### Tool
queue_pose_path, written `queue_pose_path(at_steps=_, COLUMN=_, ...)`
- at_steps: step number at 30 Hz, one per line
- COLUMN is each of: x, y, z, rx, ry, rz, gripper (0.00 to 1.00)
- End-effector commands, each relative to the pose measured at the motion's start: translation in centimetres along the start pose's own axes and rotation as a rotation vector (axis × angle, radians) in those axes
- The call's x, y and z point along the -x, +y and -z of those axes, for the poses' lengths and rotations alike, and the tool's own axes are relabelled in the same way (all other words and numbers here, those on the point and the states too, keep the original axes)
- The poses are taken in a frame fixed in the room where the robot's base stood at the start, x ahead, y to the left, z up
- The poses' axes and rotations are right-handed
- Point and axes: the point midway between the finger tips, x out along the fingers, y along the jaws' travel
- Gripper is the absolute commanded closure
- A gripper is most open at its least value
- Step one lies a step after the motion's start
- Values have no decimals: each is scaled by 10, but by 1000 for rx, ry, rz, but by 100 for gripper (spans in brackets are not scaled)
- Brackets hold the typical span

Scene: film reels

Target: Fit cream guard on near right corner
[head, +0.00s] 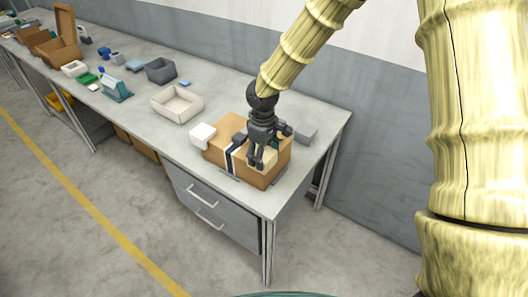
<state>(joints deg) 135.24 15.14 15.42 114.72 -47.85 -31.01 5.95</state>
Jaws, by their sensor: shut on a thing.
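A cardboard box (215,152) sits near the right end of the workbench, with a dark band and a white band across it. My gripper (257,160) points down over the box's near right part. It is shut on a small cream piece, which looks like the cream guard (269,158). The cream guard shows just right of the fingers, close to the box's near right edge; I cannot tell if it touches the box. The fingers hide part of the box top and of the guard.
A white block (202,134) is at the box's left end, and a grey block (306,134) lies to its right. A cream tray (177,104) and a dark grey bin (160,70) stand farther left. The workbench (325,118) has free room at its right end.

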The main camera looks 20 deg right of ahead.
Motion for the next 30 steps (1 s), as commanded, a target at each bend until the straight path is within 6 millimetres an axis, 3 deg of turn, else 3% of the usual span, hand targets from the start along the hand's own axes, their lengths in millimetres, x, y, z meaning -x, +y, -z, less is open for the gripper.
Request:
queue_pose_path(at_steps=16, x=-11, y=0, z=0, rx=2, ry=1, rz=-1, gripper=57)
queue_pose_path(at_steps=17, x=-10, y=0, z=0, rx=2, ry=1, rz=-1, gripper=30)
queue_pose_path(at_steps=20, x=-10, y=0, z=0, rx=1, ry=1, rz=-1, gripper=12)
queue_pose_path(at_steps=30, x=-9, y=0, z=0, rx=1, ry=2, rz=0, gripper=12)
